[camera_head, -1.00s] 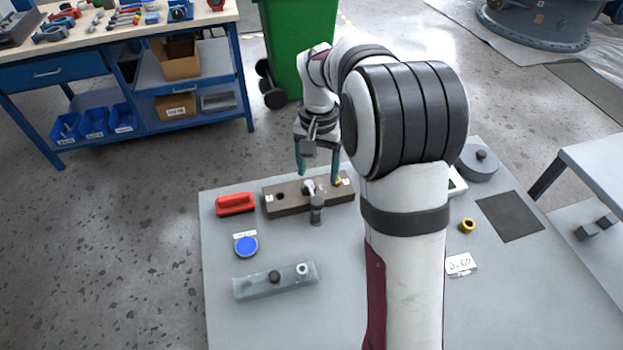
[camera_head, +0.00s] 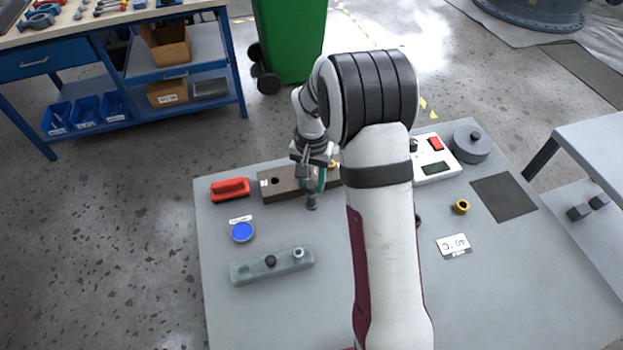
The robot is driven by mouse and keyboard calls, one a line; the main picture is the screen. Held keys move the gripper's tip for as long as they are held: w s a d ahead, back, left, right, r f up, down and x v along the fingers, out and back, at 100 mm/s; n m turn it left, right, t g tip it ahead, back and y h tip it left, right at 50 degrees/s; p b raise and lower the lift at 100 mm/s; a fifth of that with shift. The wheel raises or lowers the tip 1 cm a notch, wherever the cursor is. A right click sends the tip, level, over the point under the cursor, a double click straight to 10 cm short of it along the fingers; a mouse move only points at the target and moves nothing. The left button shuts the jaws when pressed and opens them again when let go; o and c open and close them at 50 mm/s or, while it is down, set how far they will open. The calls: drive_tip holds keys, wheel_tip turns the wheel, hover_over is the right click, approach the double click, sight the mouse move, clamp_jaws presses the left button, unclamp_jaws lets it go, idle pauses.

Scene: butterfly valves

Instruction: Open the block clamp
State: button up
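A brown block (camera_head: 280,185) with a round hole and small white labels lies near the table's back edge; I take it to be the block clamp. A grey cylindrical knob or handle end (camera_head: 311,202) sticks out at its front. My gripper (camera_head: 318,187) points down over the right part of the block, right at this handle. Its teal fingers are seen nearly edge-on, so the gap between them, and whether they touch the handle, cannot be told. The gripper and my arm hide the block's right part.
A red handle-shaped piece (camera_head: 230,189) lies left of the block. A blue disc (camera_head: 242,232) and a grey-green bar (camera_head: 245,272) lie in front. To the right are a white device (camera_head: 437,160), a grey cylinder (camera_head: 471,144), a yellow ring (camera_head: 461,206) and a dark mat (camera_head: 503,197).

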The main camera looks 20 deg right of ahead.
clamp_jaws()
idle(1.0)
